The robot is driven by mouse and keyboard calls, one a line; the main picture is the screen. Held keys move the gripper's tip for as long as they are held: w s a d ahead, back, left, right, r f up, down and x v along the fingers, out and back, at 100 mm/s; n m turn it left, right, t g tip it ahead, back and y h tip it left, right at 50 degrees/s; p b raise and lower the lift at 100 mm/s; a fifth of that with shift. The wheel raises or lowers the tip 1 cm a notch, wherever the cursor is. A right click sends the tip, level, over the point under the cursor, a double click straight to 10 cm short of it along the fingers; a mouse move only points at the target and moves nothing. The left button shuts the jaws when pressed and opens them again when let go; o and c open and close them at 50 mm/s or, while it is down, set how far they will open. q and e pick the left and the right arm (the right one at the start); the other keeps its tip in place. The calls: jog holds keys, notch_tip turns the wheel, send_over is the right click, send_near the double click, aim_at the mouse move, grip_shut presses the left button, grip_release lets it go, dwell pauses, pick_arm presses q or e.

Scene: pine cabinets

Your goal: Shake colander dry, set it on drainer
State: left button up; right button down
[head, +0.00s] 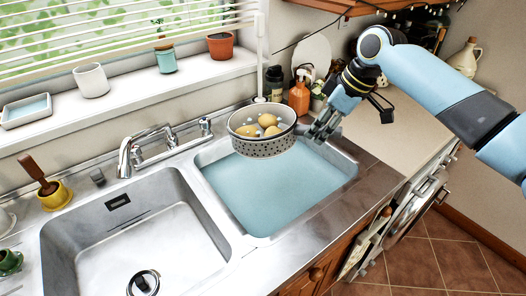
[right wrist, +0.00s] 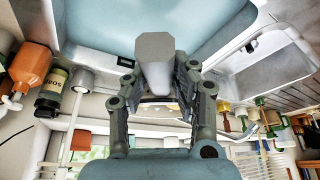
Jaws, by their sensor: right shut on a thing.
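The colander (head: 263,143) is a pale round bowl with a perforated side, holding several yellowish potato-like items (head: 268,120). It hangs roughly level above the far part of the water-filled right basin (head: 275,190). My right gripper (head: 323,125) is at its right side, shut on its handle. In the right wrist view the pale handle (right wrist: 154,62) sticks out between the fingers of my right gripper (right wrist: 156,82); the bowl is mostly hidden there. My left gripper is not in view. I cannot make out a drainer clearly.
The empty left basin (head: 130,240) and the tap (head: 128,158) are left of the colander. An orange soap bottle (head: 299,97) and a dark bottle (head: 275,78) stand close behind it. Pots line the windowsill. Bare counter (head: 385,135) lies at right.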

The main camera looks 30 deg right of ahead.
jog(key=shift+r, duration=0.65)
jog(key=shift+f, duration=0.15)
jog(key=shift+t, duration=0.4)
jog(key=shift+t+y, duration=0.3)
jog(key=shift+y, duration=0.1)
